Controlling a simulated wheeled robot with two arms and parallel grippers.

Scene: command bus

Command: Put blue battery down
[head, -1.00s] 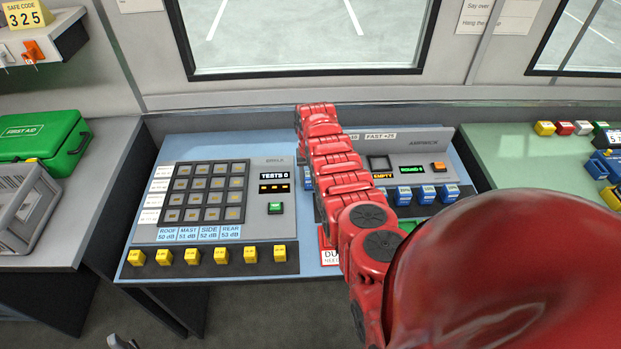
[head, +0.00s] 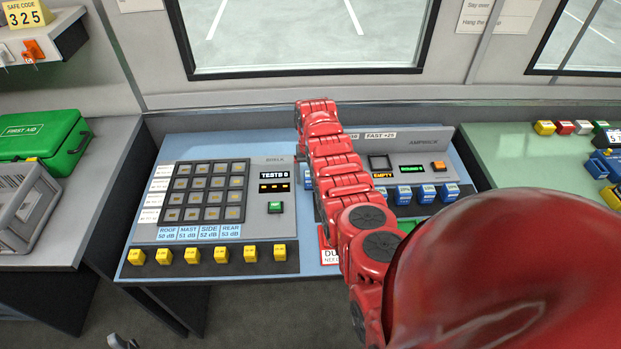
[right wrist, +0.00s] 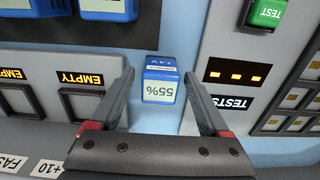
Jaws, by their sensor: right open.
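The blue battery (right wrist: 160,85) with a 55% label is on the light blue desk surface between two grey panels in the right wrist view. My right gripper (right wrist: 159,78) is open, with one finger on each side of the battery and visible gaps to both. In the head view my red right arm covers the gripper, and only a bit of blue shows beside the arm. A small dark grey tip at the bottom left of the head view may be my left gripper (head: 120,342); its jaws cannot be made out.
The left panel (head: 262,225) has a grid of square sockets and a green TEST button. The right panel (head: 440,160) has slots marked EMPTY and an orange button. Several blue batteries (head: 425,194) stand in a row below it. Several yellow blocks (head: 192,256) line the front edge.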

